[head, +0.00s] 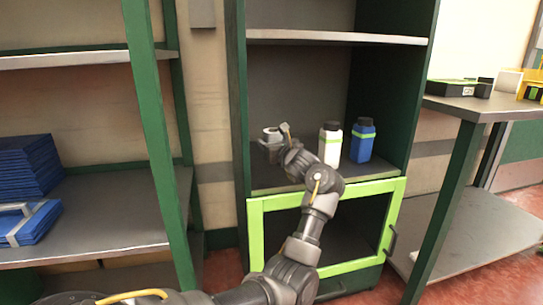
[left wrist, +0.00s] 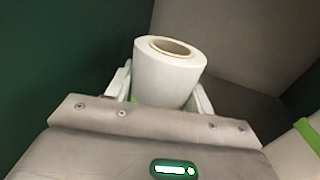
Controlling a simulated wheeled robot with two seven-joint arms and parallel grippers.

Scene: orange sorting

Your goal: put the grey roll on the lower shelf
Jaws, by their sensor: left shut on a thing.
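The grey roll (left wrist: 168,78) stands roughly upright between the fingers of my left gripper (left wrist: 165,100), which is shut on it in the left wrist view. In the head view the roll (head: 271,134) is at the left side of the shelf cabinet, over the lower shelf (head: 300,181), partly hidden by my left gripper (head: 268,148). I cannot tell whether the roll's base touches the shelf. My right gripper is not in view.
A white bottle (head: 331,147) and a blue bottle (head: 362,142) stand on the same shelf to the right. An upper shelf (head: 335,38) lies above. A green-framed door (head: 398,205) is below. A table (head: 480,105) stands at right.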

